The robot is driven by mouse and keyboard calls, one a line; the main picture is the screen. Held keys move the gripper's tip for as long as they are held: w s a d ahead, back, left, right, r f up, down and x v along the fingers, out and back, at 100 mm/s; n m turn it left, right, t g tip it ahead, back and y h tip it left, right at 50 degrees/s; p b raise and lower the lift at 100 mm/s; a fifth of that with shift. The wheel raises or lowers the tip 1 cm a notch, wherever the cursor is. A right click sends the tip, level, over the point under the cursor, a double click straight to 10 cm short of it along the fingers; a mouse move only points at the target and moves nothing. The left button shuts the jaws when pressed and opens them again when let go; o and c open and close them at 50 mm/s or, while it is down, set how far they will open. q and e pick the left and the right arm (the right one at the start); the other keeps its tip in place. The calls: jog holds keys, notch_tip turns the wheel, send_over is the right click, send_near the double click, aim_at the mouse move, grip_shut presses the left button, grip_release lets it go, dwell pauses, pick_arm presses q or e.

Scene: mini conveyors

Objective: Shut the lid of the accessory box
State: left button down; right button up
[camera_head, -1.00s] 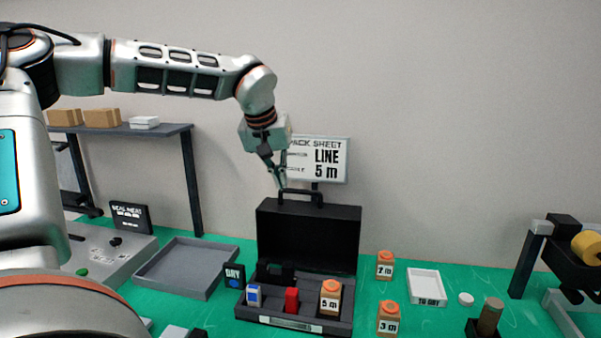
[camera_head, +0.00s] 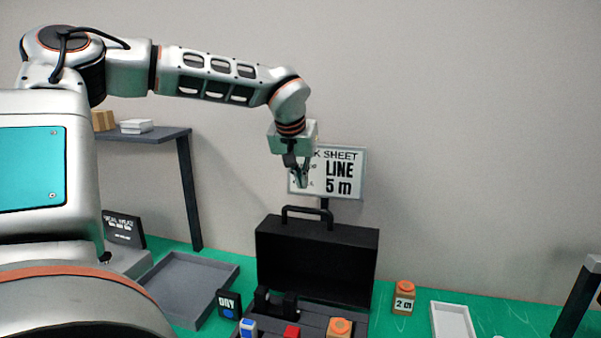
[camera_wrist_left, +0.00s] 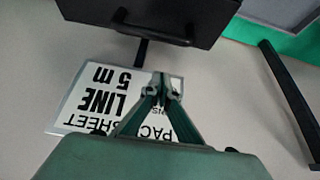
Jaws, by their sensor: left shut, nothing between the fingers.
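The black accessory box (camera_head: 262,318) stands open on the green table in the head view. Its lid (camera_head: 318,258) is upright at the back, with a handle (camera_head: 307,212) on its top edge. The box holds a blue-and-white item (camera_head: 248,327), a red item (camera_head: 291,331) and an orange-capped block (camera_head: 339,326). My left gripper (camera_head: 303,184) is shut and empty, above the lid handle and apart from it, in front of the pack sheet sign. In the left wrist view the lid (camera_wrist_left: 140,14) shows at the top, beyond the shut fingertips (camera_wrist_left: 164,82). My right gripper is out of view.
The pack sheet sign (camera_head: 345,178) reads "LINE 5 m" and stands behind the box. A grey tray (camera_head: 215,268) lies left of the box, near a dark shelf (camera_head: 160,134). An orange-capped block (camera_head: 403,298) and a white tray (camera_head: 452,318) stand to the right.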

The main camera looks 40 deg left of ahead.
aim_at(304, 191)
pick_arm(q)
jog(key=x, duration=0.5)
jog(key=s, duration=0.1)
jog(key=s+d, duration=0.1)
jog(key=shift+s+d, duration=0.25)
jog(key=shift+s, duration=0.1)
jog(key=shift+s+d+f, duration=0.15)
jog(key=shift+s+d, duration=0.1)
jog(key=shift+s, duration=0.2)
